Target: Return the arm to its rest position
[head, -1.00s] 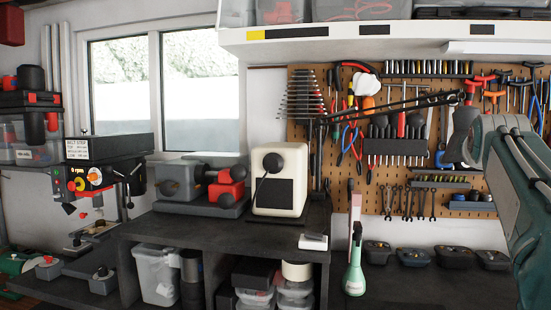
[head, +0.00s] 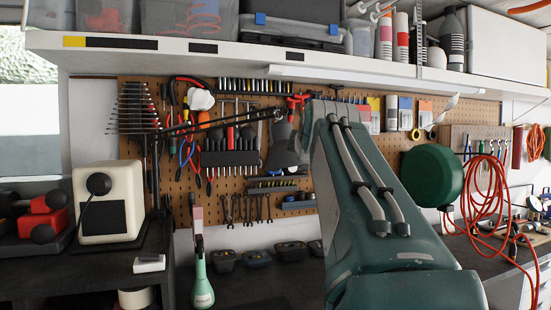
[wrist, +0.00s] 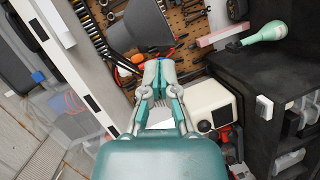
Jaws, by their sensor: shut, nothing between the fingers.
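My gripper (wrist: 160,72) shows in the wrist view with its two fingers together and nothing between them. It is in the air, with the pegboard and a grey lamp shade (wrist: 140,28) beyond it in the picture. In the head view my green arm (head: 375,190) rises from the bottom right of centre, in front of the pegboard. The gripper itself cannot be made out in the head view.
The lamp shade (head: 287,143) appears just left of my arm. Contact distances cannot be told.

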